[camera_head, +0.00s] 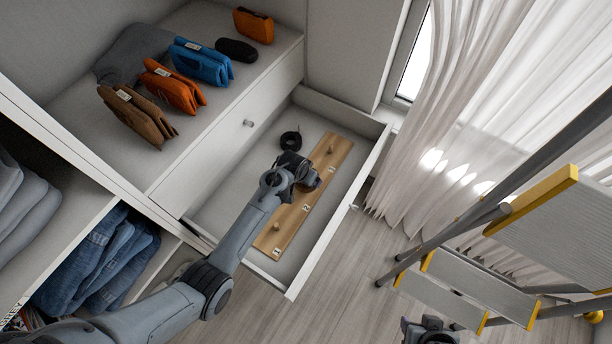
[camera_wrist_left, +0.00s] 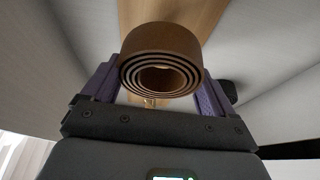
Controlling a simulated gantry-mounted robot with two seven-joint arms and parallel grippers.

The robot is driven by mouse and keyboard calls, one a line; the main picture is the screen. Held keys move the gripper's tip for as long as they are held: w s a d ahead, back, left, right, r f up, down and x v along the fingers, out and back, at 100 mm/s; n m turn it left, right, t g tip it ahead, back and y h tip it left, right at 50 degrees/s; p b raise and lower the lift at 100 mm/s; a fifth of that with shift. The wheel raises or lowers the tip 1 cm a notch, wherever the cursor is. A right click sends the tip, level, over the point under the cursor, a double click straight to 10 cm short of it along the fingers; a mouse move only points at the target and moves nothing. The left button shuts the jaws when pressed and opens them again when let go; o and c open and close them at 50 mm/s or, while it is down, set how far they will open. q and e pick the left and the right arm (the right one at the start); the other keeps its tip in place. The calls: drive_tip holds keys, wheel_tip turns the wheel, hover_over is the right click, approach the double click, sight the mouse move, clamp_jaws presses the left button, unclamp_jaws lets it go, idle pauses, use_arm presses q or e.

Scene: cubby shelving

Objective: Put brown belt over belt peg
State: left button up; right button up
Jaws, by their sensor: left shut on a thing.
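My left gripper (camera_head: 308,180) is over the open drawer, above the middle of the wooden peg board (camera_head: 268,242). In the left wrist view the brown belt (camera_wrist_left: 160,42) is a tight roll held between the two purple finger pads. The board also shows behind the roll in that view (camera_wrist_left: 205,14). In the head view the gripper hides the belt and the middle of the board. One peg (camera_head: 276,228) stands near the board's near end and another (camera_head: 330,150) near its far end. My right gripper (camera_head: 430,331) is partly visible at the bottom edge; its fingers are unclear.
A coiled black belt (camera_head: 291,140) lies in the drawer (camera_head: 233,190), left of the board's far end. The shelf above holds several folded wallets or bags, one brown (camera_head: 135,113). A stepladder (camera_head: 480,290) and curtains (camera_head: 455,120) stand on the right.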

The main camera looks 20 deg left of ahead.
use_arm(q)
drive_tip(key=shift+f+b, duration=1.05)
drive_tip(key=shift+f, duration=1.05)
drive_tip(key=o, duration=0.9)
drive_tip(key=p+v, duration=0.6)
drive_tip(key=v, duration=0.3)
drive_tip(key=shift+w, duration=0.15)
drive_tip(key=shift+p+v, duration=0.5)
drive_tip(key=shift+v, duration=0.4)
drive_tip(key=shift+f, duration=0.1)
